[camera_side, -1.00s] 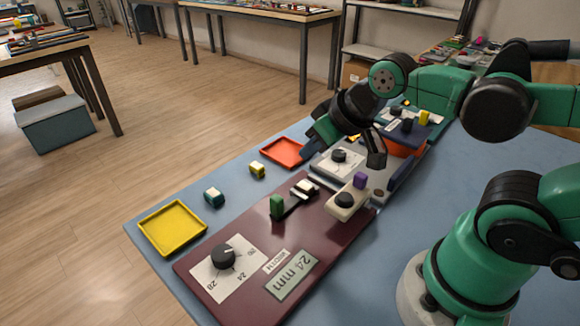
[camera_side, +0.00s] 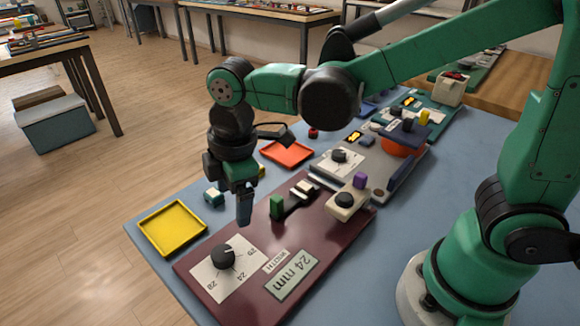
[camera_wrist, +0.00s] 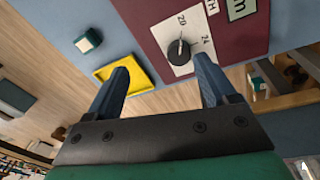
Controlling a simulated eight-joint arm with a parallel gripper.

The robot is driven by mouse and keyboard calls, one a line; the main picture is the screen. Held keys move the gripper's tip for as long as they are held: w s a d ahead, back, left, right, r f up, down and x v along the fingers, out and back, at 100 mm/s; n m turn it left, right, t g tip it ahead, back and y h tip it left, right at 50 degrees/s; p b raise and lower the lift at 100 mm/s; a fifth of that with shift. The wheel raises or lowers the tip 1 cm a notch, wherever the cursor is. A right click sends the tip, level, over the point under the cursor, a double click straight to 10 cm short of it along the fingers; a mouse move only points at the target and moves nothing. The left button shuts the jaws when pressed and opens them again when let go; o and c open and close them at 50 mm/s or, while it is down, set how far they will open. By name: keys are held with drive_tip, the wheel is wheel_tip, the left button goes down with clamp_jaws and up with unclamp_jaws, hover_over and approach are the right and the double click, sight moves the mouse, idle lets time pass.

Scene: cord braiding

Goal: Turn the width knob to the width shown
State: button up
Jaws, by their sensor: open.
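The black width knob (camera_side: 223,256) sits on a white dial plate (camera_side: 205,284) on the dark red panel (camera_side: 190,270). In the wrist view the knob (camera_wrist: 178,49) shows ahead, between the fingertips but beyond them. Its white mark points roughly toward the number that looks like 20, away from 24. A width display (camera_side: 292,274) reads 24 mm. My gripper (camera_side: 245,212) points down above the panel, behind the knob in the side view.
A yellow tray (camera_side: 143,236) lies left of the panel, with a teal block (camera_side: 213,196) behind it. A green peg (camera_side: 276,207) and a cream block with a black knob (camera_side: 346,204) stand to the right. An orange tray (camera_side: 287,162) lies farther back.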

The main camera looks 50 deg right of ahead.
sight(222, 252)
drive_tip(key=a+f+n, duration=0.1)
drive_tip(key=a+n, duration=0.1)
drive_tip(key=a+f+n+g, duration=0.1)
drive_tip(key=n, duration=0.1)
drive_tip(key=shift+a+f+h, duration=0.3)
drive_tip(key=shift+a+f, duration=0.05)
drive_tip(key=shift+a, duration=0.05)
drive_tip(key=shift+a+f, duration=0.1)
drive_tip(key=shift+f, duration=2.75)
clamp_jaws()
